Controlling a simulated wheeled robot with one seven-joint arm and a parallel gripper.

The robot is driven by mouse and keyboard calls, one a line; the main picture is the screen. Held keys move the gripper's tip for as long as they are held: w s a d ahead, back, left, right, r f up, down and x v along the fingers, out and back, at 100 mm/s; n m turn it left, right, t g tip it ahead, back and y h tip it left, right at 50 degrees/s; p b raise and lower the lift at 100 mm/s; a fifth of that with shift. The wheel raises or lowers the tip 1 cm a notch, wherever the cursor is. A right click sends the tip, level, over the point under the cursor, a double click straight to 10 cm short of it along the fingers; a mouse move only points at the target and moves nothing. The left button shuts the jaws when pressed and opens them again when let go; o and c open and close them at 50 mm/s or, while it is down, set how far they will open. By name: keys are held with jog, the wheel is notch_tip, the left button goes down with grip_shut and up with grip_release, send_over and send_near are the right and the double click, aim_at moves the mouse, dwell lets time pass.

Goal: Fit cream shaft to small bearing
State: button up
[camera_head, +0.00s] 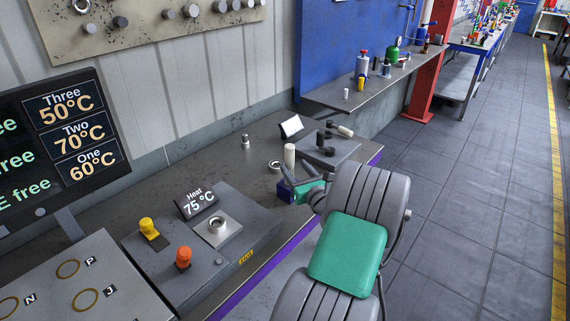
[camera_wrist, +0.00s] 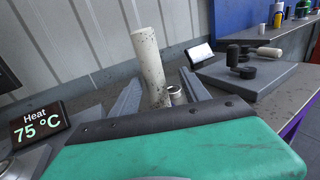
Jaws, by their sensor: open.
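A cream shaft (camera_head: 289,158) stands upright on the bench just beyond my gripper (camera_head: 294,184). In the wrist view the cream shaft (camera_wrist: 149,62) rises between my two open fingers (camera_wrist: 160,82), closer to the left one. I cannot tell whether a finger touches it; its foot is hidden in the wrist view. Another ring-shaped metal part (camera_head: 217,224) sits on the heater plate. I cannot tell which is the small bearing.
The heater (camera_head: 190,240) has a 75 °C display (camera_head: 198,199) and yellow and orange knobs. A small metal cylinder (camera_head: 245,142) stands farther back. A grey block (camera_head: 325,148) on the right carries black parts and a lying cream piece (camera_head: 345,131). A white card (camera_head: 291,126) stands behind.

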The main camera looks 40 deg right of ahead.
jog(key=x, duration=0.2)
jog(key=p+x, duration=0.1)
jog(key=a+p+x, duration=0.1)
jog(key=x, duration=0.1)
jog(key=shift+w+d+r, duration=0.1)
jog(key=shift+w+r, duration=0.2)
jog(key=shift+w, duration=0.25)
jog(key=shift+w+d, duration=0.15)
jog(key=shift+w, duration=0.05)
jog(key=shift+s, duration=0.1)
grip_shut()
jog(key=shift+f, duration=0.1)
dwell(0.4)
